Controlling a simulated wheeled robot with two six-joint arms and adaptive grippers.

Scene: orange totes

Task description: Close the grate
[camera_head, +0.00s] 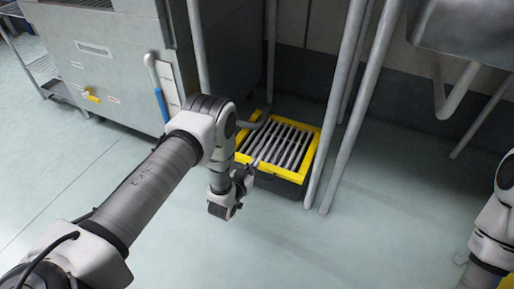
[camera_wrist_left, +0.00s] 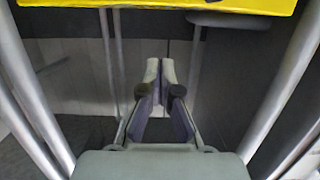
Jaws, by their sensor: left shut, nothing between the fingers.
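The grate (camera_head: 279,146) has grey bars in a yellow frame (camera_head: 309,158). It lies roughly level on a dark box-like base (camera_head: 283,186) on the floor. I cannot tell whether there is a gap between frame and base. My left gripper (camera_head: 250,172) is shut and empty, close to the near left corner of the yellow frame; contact is unclear. In the left wrist view its fingers (camera_wrist_left: 166,85) are together, and a yellow edge (camera_wrist_left: 180,4) runs across the top. My right arm shows at the right edge of the head view, but its gripper is out of sight.
Grey metal legs (camera_head: 345,105) stand just right of the grate, and another leg (camera_head: 198,45) stands behind my left arm. A large metal appliance (camera_head: 105,60) is at the left. A sink-like basin (camera_head: 465,35) hangs at the upper right. The floor in front is clear.

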